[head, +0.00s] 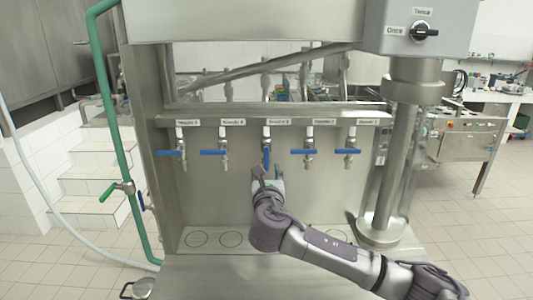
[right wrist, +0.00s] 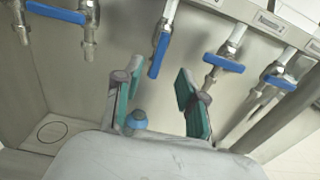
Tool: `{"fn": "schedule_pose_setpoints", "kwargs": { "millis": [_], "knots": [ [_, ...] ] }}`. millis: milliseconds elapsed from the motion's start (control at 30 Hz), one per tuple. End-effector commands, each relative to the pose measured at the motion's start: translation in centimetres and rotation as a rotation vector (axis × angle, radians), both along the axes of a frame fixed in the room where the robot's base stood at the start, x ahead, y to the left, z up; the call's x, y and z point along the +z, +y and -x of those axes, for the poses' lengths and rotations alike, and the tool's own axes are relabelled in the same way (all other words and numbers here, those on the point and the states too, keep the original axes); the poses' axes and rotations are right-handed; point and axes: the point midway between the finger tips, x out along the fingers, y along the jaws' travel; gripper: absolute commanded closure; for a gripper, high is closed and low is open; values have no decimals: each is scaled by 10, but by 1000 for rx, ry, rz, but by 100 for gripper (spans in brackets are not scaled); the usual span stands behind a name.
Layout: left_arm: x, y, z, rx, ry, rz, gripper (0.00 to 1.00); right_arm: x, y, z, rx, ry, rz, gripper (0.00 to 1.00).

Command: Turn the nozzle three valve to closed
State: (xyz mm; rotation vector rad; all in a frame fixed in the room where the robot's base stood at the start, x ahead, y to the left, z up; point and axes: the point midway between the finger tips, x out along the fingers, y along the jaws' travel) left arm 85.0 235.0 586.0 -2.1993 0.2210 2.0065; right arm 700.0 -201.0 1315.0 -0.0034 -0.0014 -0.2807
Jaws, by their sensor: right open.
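The nozzle three valve is the middle one in the row, and its blue handle (head: 267,158) points down along the nozzle, while the other handles lie level. In the right wrist view the same blue handle (right wrist: 159,54) hangs downward, slightly tilted. My right gripper (head: 266,175) is just below this handle in the head view. In the right wrist view the right gripper (right wrist: 157,88) is open, with green-padded fingers on either side and nothing between the tips. The handle's lower end lies beyond the gap between them. I cannot tell whether they touch. My left gripper is not in view.
Blue handles of nozzle four (head: 214,152) and nozzle two (head: 304,152) stand close on either side. A panel with a black knob (head: 425,32) is at the upper right. A green pipe (head: 118,120) runs down the left. Below the nozzles is a plate with ring marks (head: 231,239).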

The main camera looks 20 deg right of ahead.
Motion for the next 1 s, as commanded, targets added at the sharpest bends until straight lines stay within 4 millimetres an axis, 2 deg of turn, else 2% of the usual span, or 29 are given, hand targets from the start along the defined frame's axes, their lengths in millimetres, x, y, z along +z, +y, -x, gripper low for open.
{"fn": "schedule_pose_setpoints", "kwargs": {
  "millis": [33, 200, 400, 600, 933, 967, 1000],
  "knots": [
    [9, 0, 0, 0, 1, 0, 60, 4, -4, -11, -3, 2, 1, 59],
    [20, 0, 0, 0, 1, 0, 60, 3, -12, -42, -2, 3, -2, 59],
    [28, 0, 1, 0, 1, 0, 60, 2, -20, -70, -1, 2, -2, 59],
    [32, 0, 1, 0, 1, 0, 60, 1, -24, -84, 0, 1, -2, 59],
    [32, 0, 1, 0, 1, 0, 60, -1, -25, -87, 1, 1, -3, 59],
    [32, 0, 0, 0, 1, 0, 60, -1, -25, -87, 1, 1, -3, 61],
    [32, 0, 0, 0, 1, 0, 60, -1, -25, -87, 1, 1, -3, 68]
  ]
}}
